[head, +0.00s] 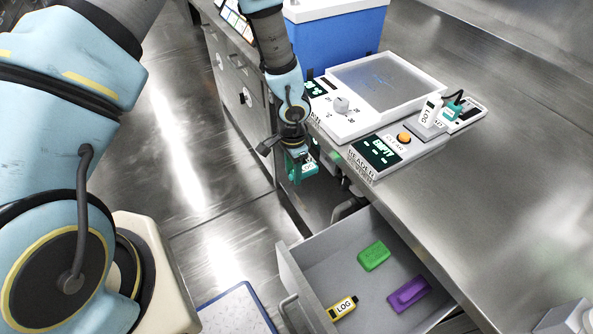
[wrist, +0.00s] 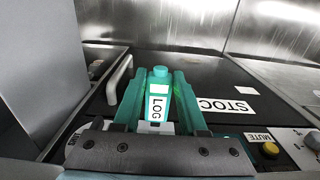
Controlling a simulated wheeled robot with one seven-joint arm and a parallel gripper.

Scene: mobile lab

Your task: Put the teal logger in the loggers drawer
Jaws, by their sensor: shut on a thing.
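My gripper (head: 298,168) is shut on the teal logger (wrist: 158,98), which has a white LOG label and stands between the teal fingers in the wrist view. In the head view the gripper hangs in front of the bench edge, left of and above the open drawer (head: 292,268); the logger is hard to tell from the fingers there. The drawer holds a yellow logger (head: 341,307) marked LOG, a green block (head: 374,256) and a purple block (head: 408,293). No name on the drawer is readable.
A reader (head: 383,152) with a white logger (head: 430,110) stands on the bench, beside a white device with a dial (head: 341,105). A blue box (head: 335,38) stands behind. The wrist view shows a dark panel labelled STOC (wrist: 226,105) and a pale handle (wrist: 119,79).

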